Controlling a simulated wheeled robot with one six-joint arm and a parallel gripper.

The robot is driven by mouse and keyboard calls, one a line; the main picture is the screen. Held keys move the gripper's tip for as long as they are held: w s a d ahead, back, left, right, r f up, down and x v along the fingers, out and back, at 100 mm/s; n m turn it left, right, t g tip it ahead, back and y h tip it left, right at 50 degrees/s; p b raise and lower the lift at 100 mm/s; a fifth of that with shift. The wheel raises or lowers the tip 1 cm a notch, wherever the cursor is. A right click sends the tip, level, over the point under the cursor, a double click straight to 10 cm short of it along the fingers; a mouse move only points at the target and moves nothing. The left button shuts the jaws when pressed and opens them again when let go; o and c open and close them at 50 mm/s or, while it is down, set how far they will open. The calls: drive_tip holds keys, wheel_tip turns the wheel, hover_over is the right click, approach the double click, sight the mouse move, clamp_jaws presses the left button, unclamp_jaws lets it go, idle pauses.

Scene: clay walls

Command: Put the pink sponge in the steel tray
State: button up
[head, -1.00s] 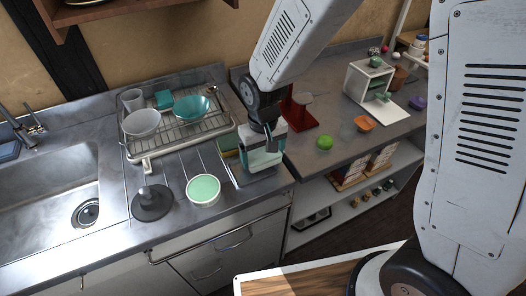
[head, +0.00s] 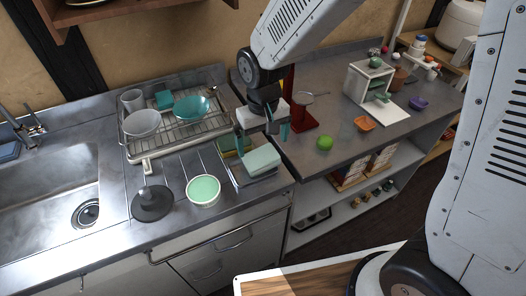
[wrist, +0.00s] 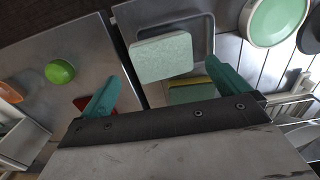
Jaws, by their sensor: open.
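No pink sponge shows in these frames. A pale mint-green sponge-like block (head: 262,160) lies in the shallow steel tray (head: 236,182) at the counter's right end. The wrist view also shows the block (wrist: 161,57) within the tray rim (wrist: 211,32). A yellow and green sponge (wrist: 190,91) lies beside it, partly hidden by my gripper in the wrist view. My gripper (head: 263,138) has teal fingers spread apart above the tray.
A dish rack (head: 180,135) with bowls is behind. A red stand (head: 303,115) and green ball-like item (head: 325,143) are on the right counter.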

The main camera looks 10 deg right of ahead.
sight(263, 157)
wheel_tip(263, 157, up, 7)
drive_tip(key=shift+r, duration=0.2)
drive_tip(key=s+d+r+m, duration=0.2)
drive_tip(key=s+d+r, duration=0.7)
drive_tip(key=d, duration=0.3)
drive_tip(key=s+d+r+m+t, duration=0.1)
drive_tip(key=s+d, duration=0.5)
drive_tip(key=s, duration=0.5)
drive_tip(key=shift+s+r, duration=0.2)
drive_tip(key=shift+s, duration=0.05)
